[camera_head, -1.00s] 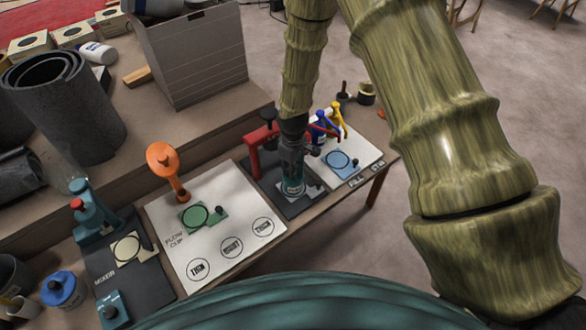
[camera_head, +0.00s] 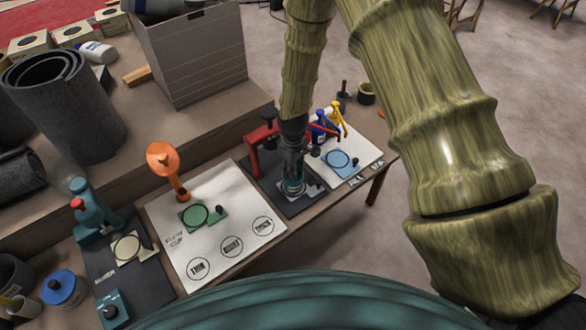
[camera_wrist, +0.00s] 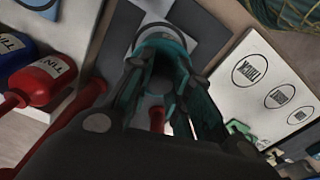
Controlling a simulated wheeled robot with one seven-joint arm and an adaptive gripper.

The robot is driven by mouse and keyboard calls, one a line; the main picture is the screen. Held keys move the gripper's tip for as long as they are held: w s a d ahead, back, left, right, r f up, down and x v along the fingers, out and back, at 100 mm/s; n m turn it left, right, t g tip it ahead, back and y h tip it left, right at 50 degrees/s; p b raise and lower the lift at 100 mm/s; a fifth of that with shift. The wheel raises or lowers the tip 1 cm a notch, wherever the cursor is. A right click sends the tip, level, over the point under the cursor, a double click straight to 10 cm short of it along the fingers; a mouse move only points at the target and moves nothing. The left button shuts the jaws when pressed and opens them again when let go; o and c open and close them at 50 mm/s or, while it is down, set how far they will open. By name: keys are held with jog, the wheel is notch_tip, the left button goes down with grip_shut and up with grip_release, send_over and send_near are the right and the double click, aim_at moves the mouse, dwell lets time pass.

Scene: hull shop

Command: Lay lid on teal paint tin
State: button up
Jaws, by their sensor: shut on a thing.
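The teal paint tin (camera_head: 292,188) stands upright on a pale square on the dark mat beside the red press. It also shows in the wrist view (camera_wrist: 160,38), just beyond my fingertips. My gripper (camera_head: 293,168) points down directly over the tin.
The red press (camera_head: 256,150) stands close left of my gripper. Blue and yellow-topped bottles (camera_head: 322,128) stand close right, by a white board with a blue plate (camera_head: 338,160). Left are a white board (camera_head: 235,250), an orange cup stand (camera_head: 163,160) and a teal mixer (camera_head: 90,207).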

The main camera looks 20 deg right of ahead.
jog(key=shift+f, duration=0.1)
dwell(0.3)
jog(key=o, duration=1.3)
jog(key=shift+r+p, duration=2.35)
jog(key=shift+r, duration=1.2)
jog(key=s+f+m, duration=0.2)
jog(key=s+f, duration=0.3)
jog(key=s, duration=0.3)
jog(key=s+f+m, duration=0.1)
jog(key=s+f, duration=0.4)
jog(key=s, duration=0.3)
jog(key=s+d+m, duration=0.1)
jog(key=s, duration=0.5)
jog(key=s+d+f+m, duration=0.1)
jog(key=s+m, duration=0.1)
jog(key=s, duration=0.5)
jog(key=s+d+m, duration=0.1)
jog(key=s, duration=0.6)
jog(key=shift+s+d+f, duration=0.15)
jog(key=shift+d+f, duration=0.05)
jog(key=shift+f, duration=0.15)
